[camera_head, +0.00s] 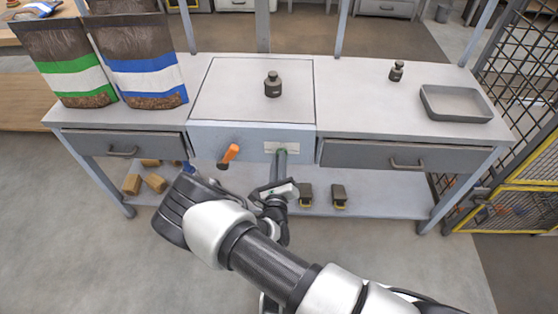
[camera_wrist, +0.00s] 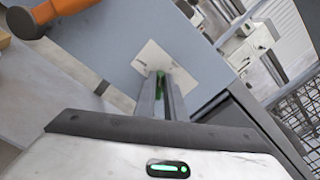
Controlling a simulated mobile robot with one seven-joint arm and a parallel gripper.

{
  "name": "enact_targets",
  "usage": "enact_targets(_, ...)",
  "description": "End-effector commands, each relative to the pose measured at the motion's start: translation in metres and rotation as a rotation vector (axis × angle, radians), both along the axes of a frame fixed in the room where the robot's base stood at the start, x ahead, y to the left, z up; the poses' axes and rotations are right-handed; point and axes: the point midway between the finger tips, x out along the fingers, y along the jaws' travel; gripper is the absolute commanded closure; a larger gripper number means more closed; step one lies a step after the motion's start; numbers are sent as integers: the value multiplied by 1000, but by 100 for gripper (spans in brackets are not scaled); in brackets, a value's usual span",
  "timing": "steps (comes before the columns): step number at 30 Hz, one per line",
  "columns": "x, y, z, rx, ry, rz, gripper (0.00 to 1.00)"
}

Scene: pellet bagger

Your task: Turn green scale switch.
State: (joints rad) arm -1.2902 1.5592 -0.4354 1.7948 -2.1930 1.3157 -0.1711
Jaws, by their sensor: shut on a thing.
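The green scale switch (camera_wrist: 160,80) shows as a small green part between my fingers in the wrist view. It sits in front of a pale plate (camera_wrist: 151,66) on the blue-grey front panel of the scale. In the head view the plate (camera_head: 283,148) is at the panel's right side, and my gripper (camera_head: 281,156) reaches up to it from below. My gripper (camera_wrist: 161,82) is shut on the green switch, and its fingers hide most of it. I cannot tell how far the switch is turned.
An orange handle (camera_head: 229,155) sticks out of the same panel, left of my gripper. Drawers (camera_head: 393,156) flank the panel. A dark weight (camera_head: 273,85) stands on the scale top (camera_head: 225,90). Bags (camera_head: 145,75) stand at left; a grey tray (camera_head: 455,103) lies at right.

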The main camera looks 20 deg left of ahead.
Motion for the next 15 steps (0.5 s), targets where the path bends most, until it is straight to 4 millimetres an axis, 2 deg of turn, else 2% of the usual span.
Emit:
enact_targets(3, -1, -1, -2, -1, 4, -1, 100)
enact_targets(4, -1, -1, -2, -1, 4, -1, 88)
enact_targets(7, -1, -1, -2, -1, 3, -1, 71)
enact_targets(15, -1, 0, -1, 1, 2, 0, 71)
